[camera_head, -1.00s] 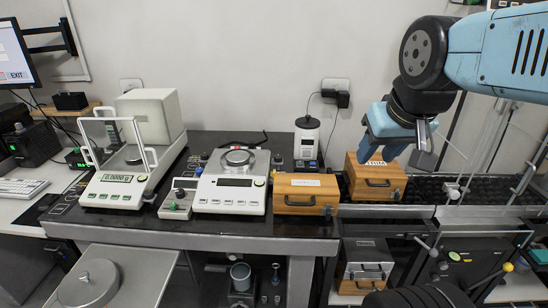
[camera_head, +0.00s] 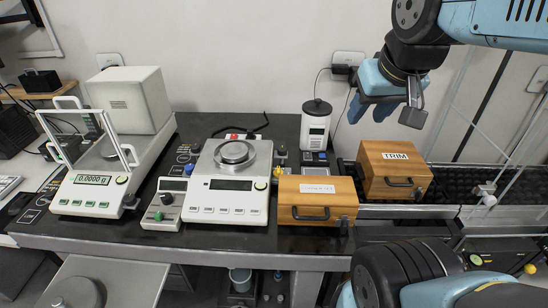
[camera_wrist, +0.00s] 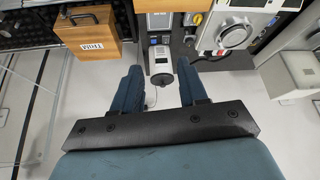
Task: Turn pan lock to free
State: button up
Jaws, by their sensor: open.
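My gripper (camera_head: 382,98) is open and empty in the air above the TRIM wooden box, right of the balances. In the wrist view its two blue fingers (camera_wrist: 160,84) stand apart. A middle balance (camera_head: 230,190) with a round pan (camera_head: 235,153) sits on the dark table. A small grey control box (camera_head: 165,203) with a dark knob and a green knob is beside it on the left. A small yellow knob (camera_head: 278,171) is at its right side. No readable label tells which part is the pan lock, and its setting cannot be read.
A glass-shielded balance (camera_head: 92,185) stands at the left. A labelled wooden box (camera_head: 318,203) and the TRIM box (camera_head: 394,170) stand at the right. A white canister device (camera_head: 316,125) is behind.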

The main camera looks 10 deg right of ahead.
jog(key=o, duration=0.3)
jog(key=shift+w+a, duration=0.2)
jog(key=shift+w, duration=0.1)
jog(key=shift+o, duration=0.2)
jog(key=n+g, duration=0.6)
jog(key=n, duration=1)
send_over(278, 169)
notch_tip(278, 169, down, 16)
notch_tip(278, 169, down, 14)
